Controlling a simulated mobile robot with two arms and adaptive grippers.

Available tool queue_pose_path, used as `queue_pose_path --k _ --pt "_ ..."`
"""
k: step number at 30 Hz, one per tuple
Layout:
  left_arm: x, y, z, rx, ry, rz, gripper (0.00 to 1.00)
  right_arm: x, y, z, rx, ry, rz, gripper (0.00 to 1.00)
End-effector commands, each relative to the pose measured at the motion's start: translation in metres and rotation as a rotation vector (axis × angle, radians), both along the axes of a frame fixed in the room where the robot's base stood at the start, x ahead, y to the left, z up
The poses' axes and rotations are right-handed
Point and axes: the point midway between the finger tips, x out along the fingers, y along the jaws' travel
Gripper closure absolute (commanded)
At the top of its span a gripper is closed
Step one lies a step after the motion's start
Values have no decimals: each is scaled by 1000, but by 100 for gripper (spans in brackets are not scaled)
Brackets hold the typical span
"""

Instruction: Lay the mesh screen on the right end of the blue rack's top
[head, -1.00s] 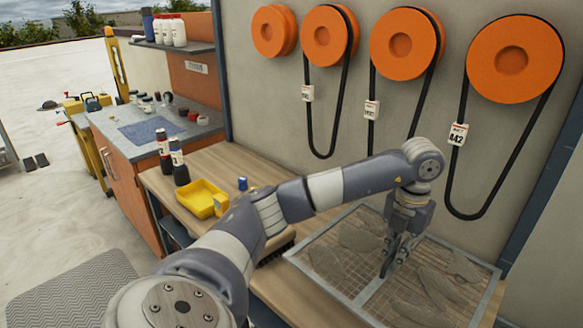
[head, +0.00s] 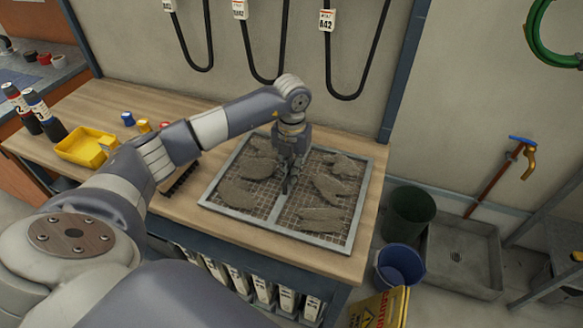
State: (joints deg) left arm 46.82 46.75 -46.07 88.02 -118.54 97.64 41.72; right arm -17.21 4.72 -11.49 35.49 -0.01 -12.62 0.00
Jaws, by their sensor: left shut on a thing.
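The mesh screen (head: 335,243) is a flat rectangular wire mesh in a grey metal frame with a middle bar. Several patches of grey-brown dirt cover it. It lies flat on, or very close above, the right part of the wooden workbench top (head: 185,105). My left gripper (head: 288,184) points down at the screen's middle and is shut on its middle bar. The fingertips partly hide the bar. I cannot make out a separate blue rack for sure. My right gripper is out of view.
A yellow tray (head: 85,148), dark bottles (head: 42,112) and a dark brush (head: 180,177) are on the bench's left. White containers stand beneath it. At right are a green bin (head: 408,215), blue bucket (head: 400,266), yellow caution sign (head: 383,308), floor basin (head: 462,255) and grey shelf frame (head: 545,290).

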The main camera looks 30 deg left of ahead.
Motion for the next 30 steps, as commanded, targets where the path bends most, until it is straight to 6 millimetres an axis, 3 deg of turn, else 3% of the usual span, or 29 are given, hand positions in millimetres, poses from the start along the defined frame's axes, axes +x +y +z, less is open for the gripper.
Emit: queue_pose_path --k 10,11,13,26,30 --pt "1 0 -4 -2 -6 -1 100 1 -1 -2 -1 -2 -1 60" --pt "1 0 -4 -1 -3 -1 87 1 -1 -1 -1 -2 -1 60" --pt "1 0 -4 -1 -2 -1 71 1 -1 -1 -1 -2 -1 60" --pt "1 0 1 -1 -4 -1 71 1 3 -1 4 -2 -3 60" --pt "2 0 22 0 -8 -1 71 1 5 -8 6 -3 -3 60"
